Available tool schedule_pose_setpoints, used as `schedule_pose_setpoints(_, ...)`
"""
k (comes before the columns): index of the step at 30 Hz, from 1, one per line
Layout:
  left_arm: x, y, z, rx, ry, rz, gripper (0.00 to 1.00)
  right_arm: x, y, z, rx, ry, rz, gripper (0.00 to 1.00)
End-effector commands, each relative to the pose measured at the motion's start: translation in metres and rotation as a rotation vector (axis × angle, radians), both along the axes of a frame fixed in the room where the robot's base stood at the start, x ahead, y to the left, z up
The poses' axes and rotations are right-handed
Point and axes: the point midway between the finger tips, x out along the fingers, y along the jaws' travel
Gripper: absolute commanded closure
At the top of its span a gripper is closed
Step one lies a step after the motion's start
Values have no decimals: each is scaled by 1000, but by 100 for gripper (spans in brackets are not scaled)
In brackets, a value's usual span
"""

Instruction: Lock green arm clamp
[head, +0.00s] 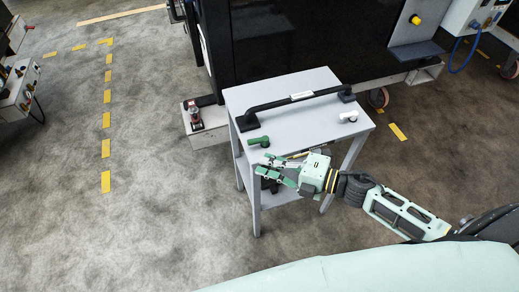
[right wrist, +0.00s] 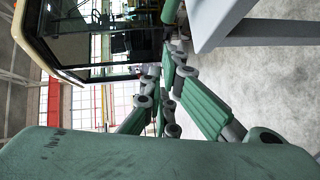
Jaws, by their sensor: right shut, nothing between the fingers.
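The green arm clamp (head: 259,141) sits on the near left part of the grey trolley's top (head: 300,130) in the head view. It has a dark green round body and a short lever lying toward the right. My right gripper (head: 264,170) is at the trolley's near edge, just below the green clamp in the picture and apart from it. Its fingers are shut with nothing between them; they also show in the right wrist view (right wrist: 168,85). My left gripper is not in view.
A black bar handle (head: 295,98) with a white label lies across the trolley top. A white clamp (head: 349,116) is at its right. A dark cab (head: 290,40) stands right behind the trolley. A red and black item (head: 193,115) sits on a ledge. Floor on the left is free.

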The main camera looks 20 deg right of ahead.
Motion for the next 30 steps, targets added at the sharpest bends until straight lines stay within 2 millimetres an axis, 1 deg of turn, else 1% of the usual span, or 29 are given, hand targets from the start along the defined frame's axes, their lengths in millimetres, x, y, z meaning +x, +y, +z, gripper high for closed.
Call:
schedule_pose_setpoints(1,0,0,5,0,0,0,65,8,8,3,3,-2,-2,100)
schedule_pose_setpoints(2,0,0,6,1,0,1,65,12,13,2,3,-3,-1,100)
schedule_pose_setpoints(3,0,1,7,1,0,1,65,19,11,-1,0,-2,-3,100)
schedule_pose_setpoints(6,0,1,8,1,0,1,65,32,11,-4,0,-1,-2,100)
schedule_pose_setpoints(11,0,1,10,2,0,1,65,45,12,-8,1,-1,0,100)
schedule_pose_setpoints(15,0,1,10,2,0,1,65,48,12,-10,0,1,0,100)
schedule_pose_setpoints(30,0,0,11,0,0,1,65,50,10,-9,2,2,-21,100)
